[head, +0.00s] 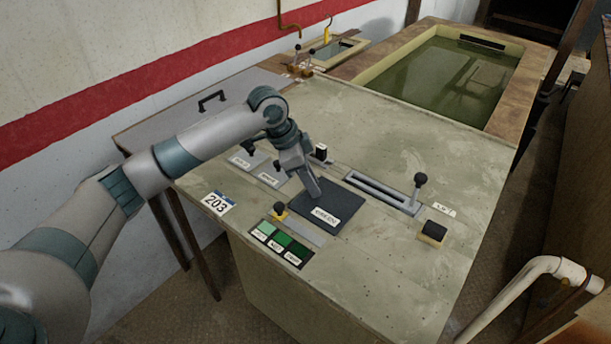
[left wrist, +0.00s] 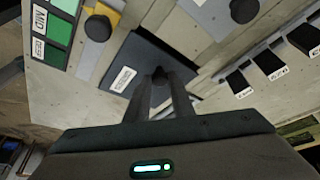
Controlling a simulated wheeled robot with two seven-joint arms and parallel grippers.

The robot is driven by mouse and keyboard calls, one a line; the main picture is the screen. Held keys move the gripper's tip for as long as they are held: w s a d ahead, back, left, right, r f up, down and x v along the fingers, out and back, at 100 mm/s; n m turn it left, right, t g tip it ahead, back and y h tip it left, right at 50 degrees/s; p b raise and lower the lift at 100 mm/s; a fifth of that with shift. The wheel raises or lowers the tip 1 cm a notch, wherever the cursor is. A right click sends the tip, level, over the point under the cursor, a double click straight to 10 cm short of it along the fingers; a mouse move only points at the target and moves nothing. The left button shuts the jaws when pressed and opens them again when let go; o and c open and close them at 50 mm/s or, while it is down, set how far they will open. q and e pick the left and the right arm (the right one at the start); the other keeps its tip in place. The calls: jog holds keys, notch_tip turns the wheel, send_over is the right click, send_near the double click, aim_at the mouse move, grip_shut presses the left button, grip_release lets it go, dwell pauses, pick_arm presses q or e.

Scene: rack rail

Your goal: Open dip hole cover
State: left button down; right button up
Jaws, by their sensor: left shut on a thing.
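A dark square cover (head: 346,203) with a white label reading "GREEN" lies on the pale worktop. It also shows in the left wrist view (left wrist: 143,60), with a small dark knob (left wrist: 160,74) on it. My left gripper (head: 317,194) comes down from above onto the cover. In the left wrist view, its fingers (left wrist: 160,84) are shut on the knob. The cover looks flat on the worktop, and I cannot tell whether it is lifted. Any hole under it is hidden. My right gripper is in neither view.
A slotted lever (head: 420,180) and a black button (head: 433,231) stand right of the cover. Green labelled swatches (head: 282,243) and a knob on yellow (head: 279,211) lie in front. A water tank (head: 440,75) is behind. A white pipe (head: 530,275) is at right.

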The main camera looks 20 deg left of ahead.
pick_arm(q)
jog(key=p, duration=0.5)
send_over(347, 217)
jog(key=shift+d, duration=0.2)
jog(key=c, duration=1.5)
grip_release()
jog(key=shift+a, duration=0.1)
jog(key=shift+c, duration=0.2)
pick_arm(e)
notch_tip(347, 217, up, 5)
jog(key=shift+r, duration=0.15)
pick_arm(q)
jog(key=shift+r+b, duration=0.15)
jog(key=shift+b, duration=0.15)
jog(key=b+v, duration=0.4)
jog(key=v, duration=1.3)
jog(key=shift+a, duration=0.15)
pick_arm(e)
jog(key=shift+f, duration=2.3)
pick_arm(q)
jog(key=shift+s, duration=0.1)
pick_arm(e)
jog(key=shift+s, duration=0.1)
